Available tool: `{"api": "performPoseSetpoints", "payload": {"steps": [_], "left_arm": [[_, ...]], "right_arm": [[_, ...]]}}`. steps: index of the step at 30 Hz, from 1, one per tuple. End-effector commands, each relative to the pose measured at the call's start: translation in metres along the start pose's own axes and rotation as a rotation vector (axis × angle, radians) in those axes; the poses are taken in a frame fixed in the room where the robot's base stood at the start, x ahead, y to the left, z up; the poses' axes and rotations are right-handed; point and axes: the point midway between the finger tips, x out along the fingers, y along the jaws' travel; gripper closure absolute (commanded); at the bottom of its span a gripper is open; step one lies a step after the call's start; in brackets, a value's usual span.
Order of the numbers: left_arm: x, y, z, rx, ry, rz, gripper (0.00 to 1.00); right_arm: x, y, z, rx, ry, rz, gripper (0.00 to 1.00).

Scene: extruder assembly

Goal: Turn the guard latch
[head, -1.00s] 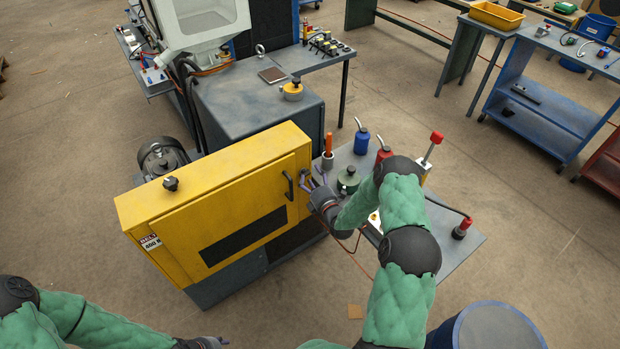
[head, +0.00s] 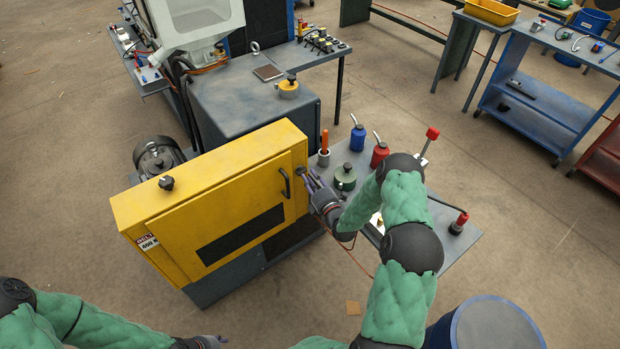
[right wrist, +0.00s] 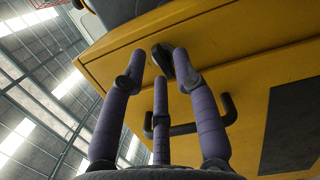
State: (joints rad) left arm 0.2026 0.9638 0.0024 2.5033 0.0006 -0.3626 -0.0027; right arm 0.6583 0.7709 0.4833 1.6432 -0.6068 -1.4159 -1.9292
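The yellow guard box (head: 222,205) stands left of centre in the head view. Its dark latch (head: 298,171) sits at the top right corner of the door. The door's black bar handle (head: 285,183) is just left of and below the latch. In the right wrist view, the latch (right wrist: 163,59) shows between the fingertips of my right gripper (right wrist: 159,68). Its three purple fingers are spread apart; contact with the latch cannot be told. In the head view, my right gripper (head: 310,178) is just right of the latch. My left gripper (head: 210,342) is at the bottom edge, mostly cut off.
A grey side table right of the guard holds a green pot (head: 345,177), a blue bottle (head: 358,138), a red bottle (head: 380,154) and a red-knobbed lever (head: 431,134). A blue drum (head: 490,328) stands at the lower right. The floor in front of the guard is mostly clear.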

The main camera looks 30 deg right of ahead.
Motion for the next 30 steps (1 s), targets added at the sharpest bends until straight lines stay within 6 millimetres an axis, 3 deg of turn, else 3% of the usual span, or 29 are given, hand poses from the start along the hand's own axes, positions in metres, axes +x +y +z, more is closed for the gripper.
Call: {"api": "performPoseSetpoints", "payload": {"steps": [15, 30], "left_arm": [[-0.001, 0.000, 0.000, 0.000, 0.000, 0.000, 0.60], [-0.001, 0.001, 0.000, 0.000, 0.000, 0.000, 0.60]], "right_arm": [[-0.042, -0.001, 0.006, 0.000, 0.000, -0.002, 0.70], [-0.048, 0.005, 0.007, 0.079, 0.005, 0.000, 0.70]]}}
